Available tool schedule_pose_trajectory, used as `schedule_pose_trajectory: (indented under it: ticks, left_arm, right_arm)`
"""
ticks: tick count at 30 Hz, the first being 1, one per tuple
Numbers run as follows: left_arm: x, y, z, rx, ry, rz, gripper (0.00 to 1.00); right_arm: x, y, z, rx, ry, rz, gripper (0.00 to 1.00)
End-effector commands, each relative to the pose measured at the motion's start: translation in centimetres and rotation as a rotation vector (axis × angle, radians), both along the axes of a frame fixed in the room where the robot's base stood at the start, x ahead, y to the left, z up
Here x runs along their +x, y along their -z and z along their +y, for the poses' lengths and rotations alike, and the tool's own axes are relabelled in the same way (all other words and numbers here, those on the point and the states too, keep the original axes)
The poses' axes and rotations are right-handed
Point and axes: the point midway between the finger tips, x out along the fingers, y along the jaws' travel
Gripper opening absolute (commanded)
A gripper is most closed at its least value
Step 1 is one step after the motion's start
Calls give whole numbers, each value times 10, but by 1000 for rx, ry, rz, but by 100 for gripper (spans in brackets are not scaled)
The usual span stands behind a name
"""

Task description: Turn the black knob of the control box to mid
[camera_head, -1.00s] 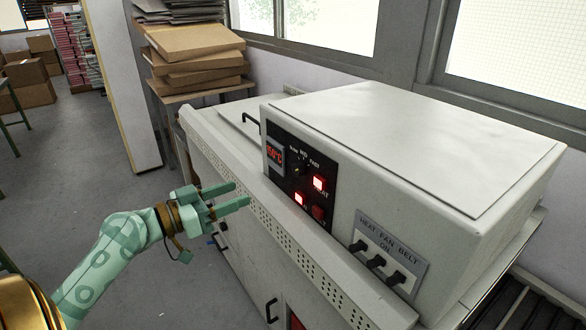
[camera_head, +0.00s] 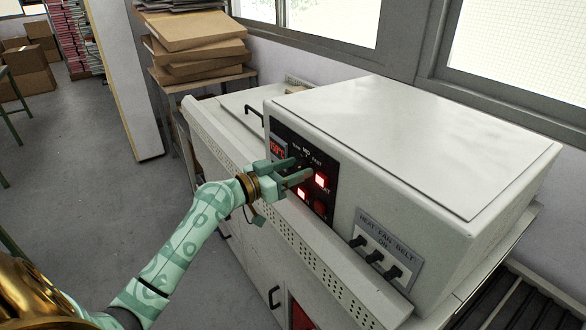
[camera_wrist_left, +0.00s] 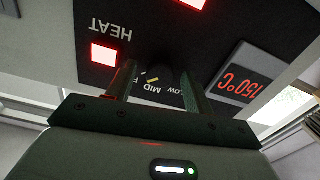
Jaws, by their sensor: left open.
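The control box (camera_head: 350,185) is a pale housing with a black front panel. Its black knob (camera_wrist_left: 162,76) shows in the left wrist view between the two fingers, with a slanted pale yellow mark beside the MID label. That view shows the panel upside down. My left gripper (camera_head: 304,167) is open at the panel, its fingers on either side of the knob; it also shows in the left wrist view (camera_wrist_left: 158,82). I cannot tell whether the fingers touch the knob. In the head view the fingers largely hide the knob. My right gripper is not in view.
A lit red HEAT switch (camera_head: 321,180) and another lit red switch (camera_head: 301,194) are close to the fingers. A red temperature display (camera_head: 278,148) is beside them. Several black switches sit on the grey plate (camera_head: 390,248). A perforated ledge (camera_head: 265,195) runs below the panel.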

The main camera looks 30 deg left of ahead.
Motion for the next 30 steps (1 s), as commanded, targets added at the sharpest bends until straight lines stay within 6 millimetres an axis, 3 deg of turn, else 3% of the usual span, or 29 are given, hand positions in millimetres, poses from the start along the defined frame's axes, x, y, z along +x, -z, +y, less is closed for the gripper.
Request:
schedule_pose_trajectory:
  ticks: [2,6,7,19,30]
  left_arm:
    - [0,0,0,0,0,0,49]
    - [0,0,0,0,0,0,10]
    - [0,0,0,0,0,0,7]
    - [-1,1,0,-53,1,23,8]
    - [-1,0,1,-307,0,129,8]
  right_arm:
    - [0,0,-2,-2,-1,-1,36]
    - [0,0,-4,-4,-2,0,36]
    - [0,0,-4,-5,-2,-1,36]
    - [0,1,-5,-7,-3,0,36]
    - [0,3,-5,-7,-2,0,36]
